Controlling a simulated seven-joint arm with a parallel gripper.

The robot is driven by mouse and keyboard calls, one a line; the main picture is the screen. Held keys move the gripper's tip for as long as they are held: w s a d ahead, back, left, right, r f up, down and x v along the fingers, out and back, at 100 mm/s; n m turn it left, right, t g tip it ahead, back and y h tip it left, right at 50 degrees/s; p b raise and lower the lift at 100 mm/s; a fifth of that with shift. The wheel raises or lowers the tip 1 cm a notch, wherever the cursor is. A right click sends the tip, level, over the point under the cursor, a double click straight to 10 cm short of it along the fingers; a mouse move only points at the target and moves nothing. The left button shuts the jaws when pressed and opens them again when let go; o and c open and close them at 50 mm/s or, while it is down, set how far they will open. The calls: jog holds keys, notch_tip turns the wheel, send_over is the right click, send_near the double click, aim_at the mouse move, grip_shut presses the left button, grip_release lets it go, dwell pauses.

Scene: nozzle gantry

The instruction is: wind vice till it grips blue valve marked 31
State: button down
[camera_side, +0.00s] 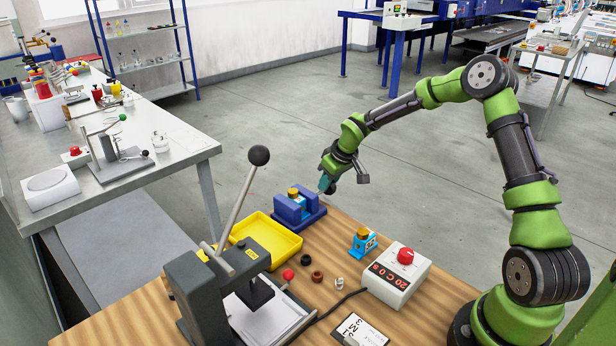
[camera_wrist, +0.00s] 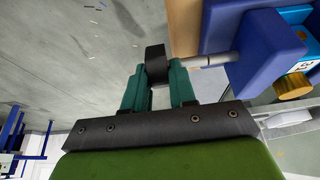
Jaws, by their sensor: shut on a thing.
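The blue vice (camera_side: 289,213) stands at the far edge of the wooden bench and also shows in the wrist view (camera_wrist: 238,60). A blue valve (camera_side: 300,198) with a gold cap sits between its jaws. In the wrist view this valve (camera_wrist: 289,18) has a white label that looks like 31, seen sideways and partly cut off. I cannot tell whether both jaws touch it. My gripper (camera_side: 325,185) is at the vice's screw end. In the wrist view its teal fingers (camera_wrist: 157,82) are shut on the black handle knob (camera_wrist: 155,62), at the end of the metal screw (camera_wrist: 215,61).
A second blue valve (camera_side: 362,244) with a gold cap stands on the bench. Nearby are a yellow tray (camera_side: 284,246), a control box with a red knob (camera_side: 390,281), several small rings and a lever press (camera_side: 195,290). Bare floor lies beyond the bench edge.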

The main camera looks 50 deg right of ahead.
jog(key=shift+w+g, duration=0.1)
jog(key=shift+g, duration=0.2)
jog(key=g, duration=0.3)
jog(key=shift+w, duration=0.3)
jog(key=shift+w+f+g, duration=0.1)
jog(key=shift+g, duration=1)
jog(key=shift+g, duration=0.3)
jog(key=c, duration=1)
grip_release()
notch_tip(320, 180, up, 12)
jog(key=w, duration=0.1)
jog(key=shift+w, duration=0.4)
